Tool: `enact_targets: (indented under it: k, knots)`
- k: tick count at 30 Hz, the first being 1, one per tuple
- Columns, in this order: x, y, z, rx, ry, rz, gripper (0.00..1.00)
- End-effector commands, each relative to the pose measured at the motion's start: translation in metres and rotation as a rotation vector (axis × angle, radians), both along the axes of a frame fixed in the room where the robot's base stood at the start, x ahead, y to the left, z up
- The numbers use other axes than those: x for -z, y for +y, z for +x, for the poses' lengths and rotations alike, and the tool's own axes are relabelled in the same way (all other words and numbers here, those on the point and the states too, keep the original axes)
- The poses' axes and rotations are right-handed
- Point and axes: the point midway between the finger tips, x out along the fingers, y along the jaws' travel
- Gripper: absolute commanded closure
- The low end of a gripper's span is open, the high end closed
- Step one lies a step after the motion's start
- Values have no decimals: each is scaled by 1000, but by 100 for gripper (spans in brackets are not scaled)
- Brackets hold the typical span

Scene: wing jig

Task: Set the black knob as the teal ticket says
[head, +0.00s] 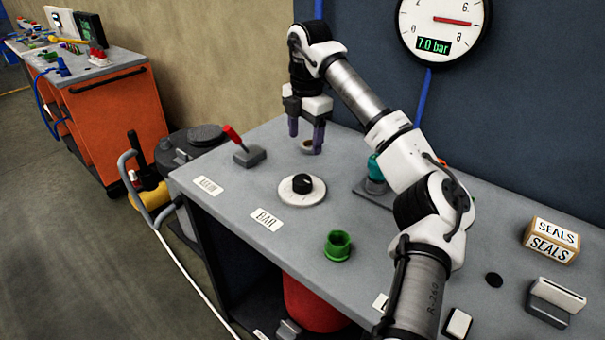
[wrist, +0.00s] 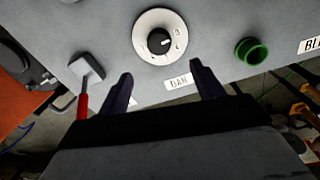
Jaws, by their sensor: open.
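The black knob (head: 302,184) sits on a round white dial on the grey bench, behind the BAR label (head: 266,220). The wrist view shows the knob (wrist: 159,41) with a white pointer mark; the dial's figures are too small to read. My gripper (head: 306,138) is open and empty, above the bench and behind the knob in the head view. In the wrist view its fingers (wrist: 161,69) stand apart, with the knob beyond their tips. I cannot make out a teal ticket in either view.
A red-handled lever (head: 247,152) stands left of the dial, a green cup (head: 338,246) to its right. A teal-topped part (head: 376,168) is partly behind my arm. The wall gauge (head: 444,28) reads 7.0 bar. A SEALS box (head: 550,241) sits far right.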

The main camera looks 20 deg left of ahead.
Motion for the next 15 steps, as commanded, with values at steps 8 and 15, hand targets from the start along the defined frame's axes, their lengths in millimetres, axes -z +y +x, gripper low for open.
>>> enact_targets:
  k: [8, 15]
  knots:
    - [48, 4, 0, -4, 5, 4, 33]
    - [95, 6, 1, -5, 5, 4, 33]
